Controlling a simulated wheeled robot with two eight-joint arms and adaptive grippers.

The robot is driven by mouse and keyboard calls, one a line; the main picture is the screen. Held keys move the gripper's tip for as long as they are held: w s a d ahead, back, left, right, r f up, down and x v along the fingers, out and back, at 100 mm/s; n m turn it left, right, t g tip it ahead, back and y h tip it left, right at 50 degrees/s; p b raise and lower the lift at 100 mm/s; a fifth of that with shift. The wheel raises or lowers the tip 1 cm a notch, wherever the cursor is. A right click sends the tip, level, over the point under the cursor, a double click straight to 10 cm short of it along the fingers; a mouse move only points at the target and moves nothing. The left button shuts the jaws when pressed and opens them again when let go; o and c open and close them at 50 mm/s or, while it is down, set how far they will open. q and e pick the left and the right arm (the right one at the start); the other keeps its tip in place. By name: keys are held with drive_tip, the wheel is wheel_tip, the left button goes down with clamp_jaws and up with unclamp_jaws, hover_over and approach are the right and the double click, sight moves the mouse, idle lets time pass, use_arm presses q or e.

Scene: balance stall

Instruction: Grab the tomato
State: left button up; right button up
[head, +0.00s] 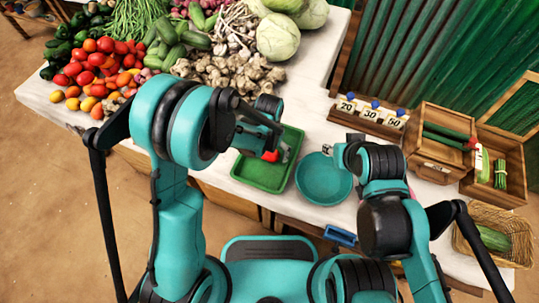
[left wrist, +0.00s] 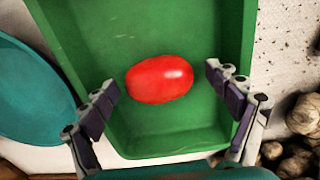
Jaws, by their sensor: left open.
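A red oval tomato (left wrist: 160,79) lies alone in the green tray (left wrist: 185,20), and in the head view the tomato (head: 271,156) shows partly beside my left gripper. My left gripper (left wrist: 165,100) is open above the tray, with one finger on each side of the tomato in the left wrist view and apart from it. In the head view the left gripper (head: 278,150) is over the green tray (head: 262,178), partly hidden by my arm. My right gripper (head: 333,149) is near the far rim of the blue-green bowl; its jaws are too small to judge.
The blue-green bowl (head: 324,180) stands right of the tray and looks empty. Ginger (head: 225,72), cabbages (head: 278,37) and a pile of tomatoes (head: 95,62) cover the table's left side. Number cards (head: 370,112) and wooden crates (head: 440,130) stand at the right.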

use_arm(q)
drive_tip(key=shift+r, duration=0.1)
drive_tip(key=c, duration=1.3)
